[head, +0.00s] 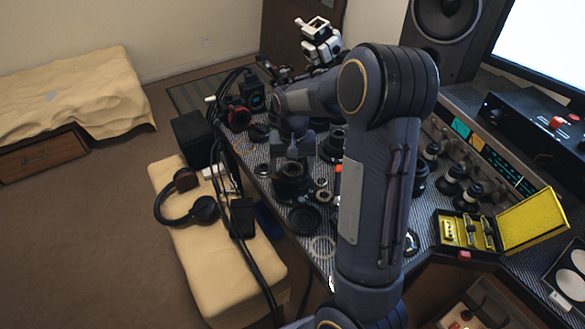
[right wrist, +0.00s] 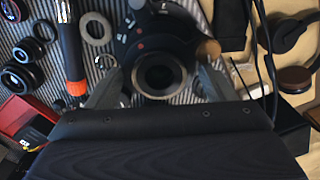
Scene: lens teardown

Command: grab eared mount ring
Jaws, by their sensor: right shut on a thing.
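My right gripper (head: 292,158) points down over a black lens assembly (head: 291,185) on the striped mat. In the right wrist view, its two fingers (right wrist: 158,88) stand on either side of a dark round part, which I take for the eared mount ring (right wrist: 160,74), at the top of the lens. The jaws are shut on it. A brown knob-like piece sits beside the right finger. The exact contact points are partly hidden by the fingers. The ring appears still at the lens. My left gripper is not in view.
An orange-and-black tool (right wrist: 75,65) and a loose grey ring (right wrist: 96,28) lie near the lens. Several small lens parts lie at left in the wrist view. Headphones (head: 185,198) rest on the bench. A yellow case (head: 530,219) stands open at right.

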